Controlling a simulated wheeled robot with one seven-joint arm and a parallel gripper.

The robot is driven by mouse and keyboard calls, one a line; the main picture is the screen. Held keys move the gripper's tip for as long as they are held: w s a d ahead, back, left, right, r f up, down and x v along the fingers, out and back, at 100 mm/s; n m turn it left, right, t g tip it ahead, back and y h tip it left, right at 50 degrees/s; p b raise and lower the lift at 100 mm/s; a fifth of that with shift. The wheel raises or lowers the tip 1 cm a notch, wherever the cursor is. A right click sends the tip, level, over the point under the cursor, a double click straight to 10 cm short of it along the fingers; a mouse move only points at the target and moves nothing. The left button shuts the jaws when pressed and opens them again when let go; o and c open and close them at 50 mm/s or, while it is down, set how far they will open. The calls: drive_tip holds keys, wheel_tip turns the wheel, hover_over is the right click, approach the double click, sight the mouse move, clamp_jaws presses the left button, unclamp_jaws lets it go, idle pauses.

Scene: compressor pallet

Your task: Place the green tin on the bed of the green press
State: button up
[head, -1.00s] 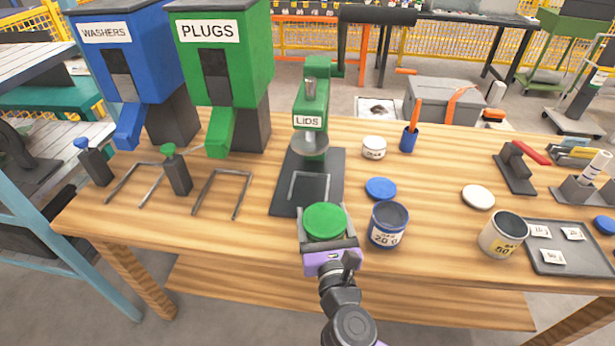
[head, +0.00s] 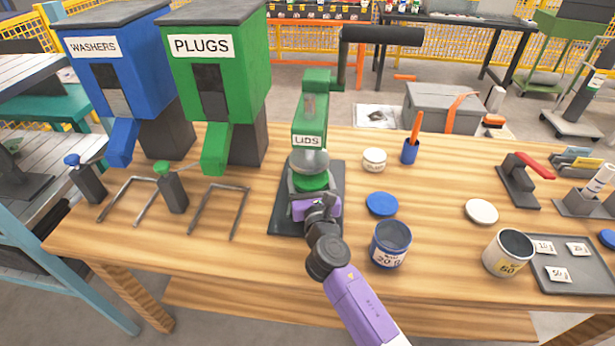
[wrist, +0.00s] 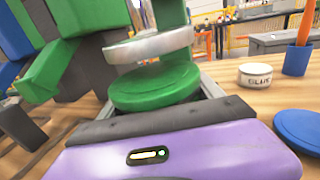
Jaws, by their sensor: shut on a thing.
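The green press (head: 311,115), labelled LIDS, stands on the table with a dark base plate (head: 331,193) as its bed. My gripper (head: 313,187) is over the bed, shut on the green tin (head: 312,181). In the wrist view the tin's green lid (wrist: 155,85) sits just beyond my gripper (wrist: 150,110), under the press's round silver ram (wrist: 148,46). A narrow gap shows between the lid and the ram. The tin's lower body is hidden by my gripper, so I cannot tell whether it touches the bed.
A blue lid (head: 382,204) and an open blue-labelled tin (head: 390,245) lie right of the press. A small white tin (head: 374,159) and a blue pen cup (head: 409,151) stand behind. The green PLUGS dispenser (head: 215,85) and wire frames are on the left.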

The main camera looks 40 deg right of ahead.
drive_tip(key=shift+w+d+f+b, duration=0.3)
drive_tip(key=shift+w+f+b, duration=0.1)
drive_tip(key=shift+f, duration=0.2)
drive_tip(key=shift+w+d+f+b, duration=0.35)
drive_tip(key=shift+w+f, duration=0.1)
drive_tip(key=shift+f, duration=0.1)
drive_tip(key=shift+w+d+f+b, duration=0.3)
drive_tip(key=shift+w+f, duration=0.1)
drive_tip(key=shift+f, duration=0.2)
drive_tip(key=shift+f, duration=0.1)
drive_tip(key=o, duration=1.4)
drive_tip(key=v, duration=1.2)
